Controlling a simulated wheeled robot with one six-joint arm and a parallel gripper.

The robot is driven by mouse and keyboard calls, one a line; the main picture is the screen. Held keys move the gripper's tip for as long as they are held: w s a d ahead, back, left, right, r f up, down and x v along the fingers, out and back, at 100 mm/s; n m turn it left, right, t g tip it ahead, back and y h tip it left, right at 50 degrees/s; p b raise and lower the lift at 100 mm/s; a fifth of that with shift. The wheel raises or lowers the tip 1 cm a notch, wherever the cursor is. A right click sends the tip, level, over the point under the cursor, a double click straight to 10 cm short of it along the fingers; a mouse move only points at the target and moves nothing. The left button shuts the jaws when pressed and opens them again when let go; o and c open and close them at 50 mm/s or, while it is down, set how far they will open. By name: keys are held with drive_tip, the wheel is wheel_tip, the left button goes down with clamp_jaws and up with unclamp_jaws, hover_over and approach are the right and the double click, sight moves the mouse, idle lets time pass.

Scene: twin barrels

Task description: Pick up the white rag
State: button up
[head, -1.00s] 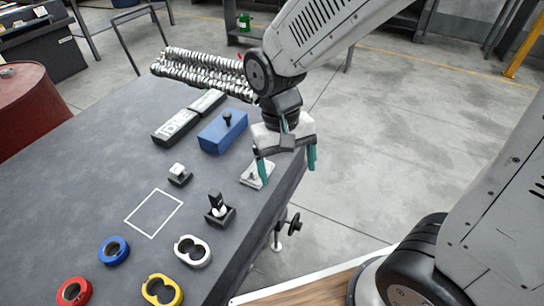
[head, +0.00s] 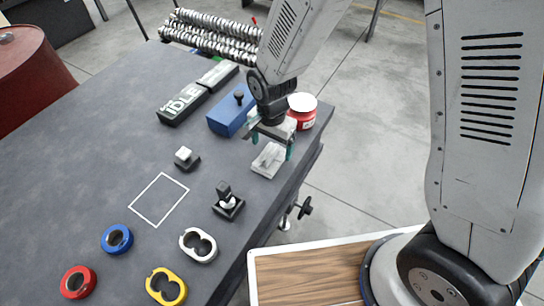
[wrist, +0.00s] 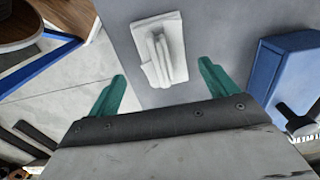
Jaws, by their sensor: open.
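The white rag (head: 269,160) lies folded on the dark grey table near its right edge in the head view. In the wrist view the rag (wrist: 160,48) shows as a pale folded cloth with a raised ridge, ahead of the fingers. My gripper (head: 268,142) is open and empty, with teal fingertips, just above and slightly behind the rag in the head view. In the wrist view my gripper (wrist: 160,88) has its two fingers wide apart, with the rag beyond the gap between them. I cannot tell the exact height above the rag.
A blue box (head: 228,114) with a black knob stands close left of my gripper. A red-and-white can (head: 302,112) stands just behind it at the table edge. A black stand (head: 229,203) is nearer the front. The table (head: 110,175) has free room at left.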

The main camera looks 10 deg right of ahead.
sight(270, 152)
drive_tip(key=f, duration=0.4)
drive_tip(key=shift+w+a+f, duration=0.1)
drive_tip(key=shift+w+a, duration=0.05)
drive_tip(key=shift+a, duration=0.05)
drive_tip(key=c, duration=1.1)
